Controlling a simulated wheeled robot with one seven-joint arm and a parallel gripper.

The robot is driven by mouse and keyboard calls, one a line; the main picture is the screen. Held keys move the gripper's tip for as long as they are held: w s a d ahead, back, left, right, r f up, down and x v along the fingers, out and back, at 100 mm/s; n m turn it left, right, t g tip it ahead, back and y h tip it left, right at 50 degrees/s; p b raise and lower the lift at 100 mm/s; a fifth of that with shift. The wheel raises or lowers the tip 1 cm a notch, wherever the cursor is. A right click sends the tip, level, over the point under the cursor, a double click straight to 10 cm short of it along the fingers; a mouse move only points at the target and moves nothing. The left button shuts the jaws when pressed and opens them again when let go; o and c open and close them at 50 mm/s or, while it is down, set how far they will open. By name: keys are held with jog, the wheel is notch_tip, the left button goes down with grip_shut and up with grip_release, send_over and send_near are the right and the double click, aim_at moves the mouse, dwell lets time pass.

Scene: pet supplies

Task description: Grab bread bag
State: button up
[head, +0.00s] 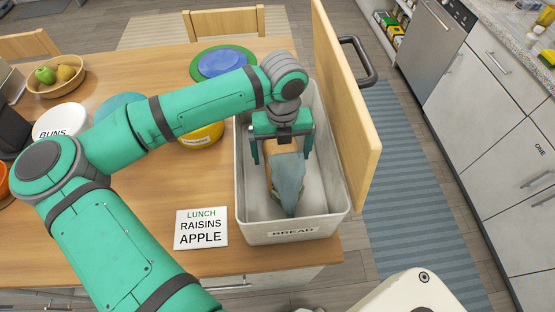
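The bread bag (287,185), tan at the far part and grey-blue toward the near end, lies inside a white bin (293,231) labelled "BREAD". My gripper (282,156) is inside the bin over the far part of the bag, pointing down. Its two fingers are spread, one on the left and one on the right of the bag. A small gap shows between the left finger and the bag. The gripper body hides the bag's far end.
A wooden lid or board (348,105) with a dark handle stands upright along the bin's right side. A "LUNCH RAISINS APPLE" card (201,228) lies left of the bin. A yellow container (203,136), white "BUNS" lid (60,120) and fruit bowl (55,82) are on the table.

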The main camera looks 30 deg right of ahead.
jog(key=shift+f, duration=0.25)
jog(key=c, duration=1.6)
jog(key=shift+o, duration=0.2)
jog(key=shift+r, duration=0.15)
